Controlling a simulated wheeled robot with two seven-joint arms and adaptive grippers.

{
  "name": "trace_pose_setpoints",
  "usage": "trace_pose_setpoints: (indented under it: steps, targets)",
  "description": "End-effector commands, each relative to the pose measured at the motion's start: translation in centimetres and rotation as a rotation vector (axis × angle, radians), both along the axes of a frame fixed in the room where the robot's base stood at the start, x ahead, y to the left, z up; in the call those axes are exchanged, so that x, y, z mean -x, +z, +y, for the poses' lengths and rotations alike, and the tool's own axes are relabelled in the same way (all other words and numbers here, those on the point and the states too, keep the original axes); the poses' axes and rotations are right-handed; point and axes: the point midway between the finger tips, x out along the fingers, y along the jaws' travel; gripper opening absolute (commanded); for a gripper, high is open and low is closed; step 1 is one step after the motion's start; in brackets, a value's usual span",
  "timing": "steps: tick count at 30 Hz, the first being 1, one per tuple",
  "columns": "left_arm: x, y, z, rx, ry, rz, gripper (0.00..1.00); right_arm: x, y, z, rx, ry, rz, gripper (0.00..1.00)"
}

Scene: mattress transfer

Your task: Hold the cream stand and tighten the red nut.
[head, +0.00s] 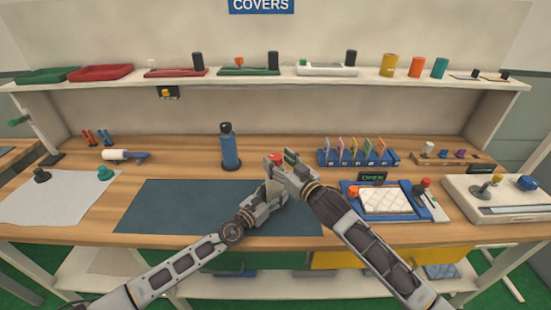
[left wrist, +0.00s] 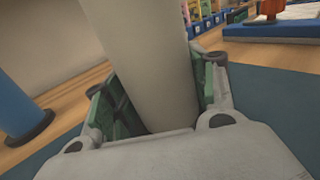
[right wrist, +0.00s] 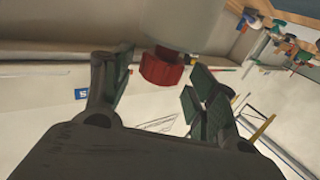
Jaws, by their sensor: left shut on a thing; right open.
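The cream stand (left wrist: 145,55) is a smooth round post between the green pads of my left gripper (left wrist: 163,98), which is shut on it. In the head view my left gripper (head: 272,182) is above the dark mat and mostly hides the stand. The red nut (head: 277,158) shows just above the grippers. My right gripper (head: 288,163) is there too, its arm coming in from the right. In the right wrist view the red nut (right wrist: 161,68) is between the spread fingers of my right gripper (right wrist: 160,88), with no clear contact on either pad.
The dark mat (head: 170,205) lies under the grippers. A blue bottle (head: 230,150) stands behind it, and a blue card rack (head: 358,158) stands behind to the right. A blue tray with a quilted pad (head: 385,202) is close to my right arm.

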Motion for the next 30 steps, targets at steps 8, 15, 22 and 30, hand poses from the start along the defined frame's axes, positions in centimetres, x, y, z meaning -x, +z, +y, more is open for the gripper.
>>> trace_pose_setpoints:
  steps: [8,15,22,30]
  targets:
    - [0.0,0.0,0.0,0.0,-0.001,0.001,0.0,-1.6,0.0,1.1,0.0,0.0,0.0,0.58]
    - [0.0,0.0,0.0,0.0,-0.001,0.001,0.0,-2.0,0.0,1.3,0.001,0.0,-0.001,0.58]
    - [0.0,0.0,0.0,0.0,-0.001,0.001,0.0,-2.0,0.0,1.3,0.001,0.0,-0.001,0.56]
    - [0.0,0.0,0.0,0.0,-0.001,0.001,0.0,-2.0,0.0,1.3,0.001,-0.001,-0.001,0.21]
